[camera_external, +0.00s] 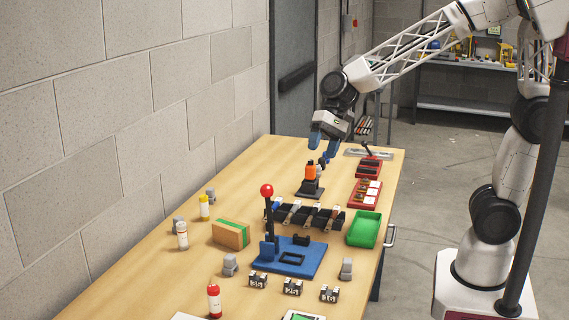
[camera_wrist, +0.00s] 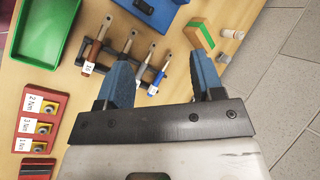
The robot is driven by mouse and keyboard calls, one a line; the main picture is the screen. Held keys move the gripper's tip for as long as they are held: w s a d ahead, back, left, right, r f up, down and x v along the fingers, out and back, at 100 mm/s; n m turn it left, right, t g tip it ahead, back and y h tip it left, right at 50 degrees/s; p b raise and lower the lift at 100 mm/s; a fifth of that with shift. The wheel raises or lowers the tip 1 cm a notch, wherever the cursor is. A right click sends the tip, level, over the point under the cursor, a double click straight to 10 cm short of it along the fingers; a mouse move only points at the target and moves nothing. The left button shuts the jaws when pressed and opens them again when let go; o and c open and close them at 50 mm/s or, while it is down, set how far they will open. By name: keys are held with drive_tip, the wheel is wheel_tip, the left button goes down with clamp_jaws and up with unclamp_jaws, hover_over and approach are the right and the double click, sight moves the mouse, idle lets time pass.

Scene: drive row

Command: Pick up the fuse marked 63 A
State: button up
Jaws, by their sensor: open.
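No fuse can be clearly read as 63 A in either view. Three small dark blocks with white labels stand in a row at the near end of the table: a left one (camera_external: 257,281), a middle one (camera_external: 292,287) and a right one (camera_external: 329,293). Their lettering is too small to read surely. My gripper (camera_external: 320,153) is far from them, above the far part of the table near an orange object on a black stand (camera_external: 310,172). In the wrist view my gripper (camera_wrist: 160,62) is open, with nothing visible held between its blue fingers.
A black rack (camera_wrist: 138,67) holds several handled tools, some labelled. A green tray (camera_external: 364,229), a red tray (camera_wrist: 40,118) with Nm labels, and a blue base with a red-knobbed lever (camera_external: 267,191) stand around it. Bottles and a green-brown box (camera_external: 231,234) are at left.

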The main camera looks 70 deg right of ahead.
drive_tip(key=w+a+f+m+t+y, duration=0.1)
drive_tip(key=w+a+f+m+y, duration=0.15)
drive_tip(key=w+a, duration=0.4)
drive_tip(key=w+a+f+m+y, duration=0.1)
drive_tip(key=w+a+f+m, duration=0.25)
drive_tip(key=w, duration=0.65)
drive_tip(key=m+t+y, duration=0.2)
drive_tip(key=m+t, duration=0.1)
drive_tip(key=m, duration=0.6)
approach(181, 229)
drive_tip(key=shift+w+a+f, duration=0.2)
drive_tip(key=shift+w+f, duration=0.15)
drive_tip(key=shift+f, duration=0.15)
drive_tip(key=shift+w+a+f, duration=0.15)
drive_tip(key=shift+w+f, duration=0.15)
drive_tip(key=shift+f, duration=0.15)
drive_tip(key=shift+x, duration=1.3)
drive_tip(key=shift+x, duration=2.6)
drive_tip(key=shift+w+r, duration=0.1)
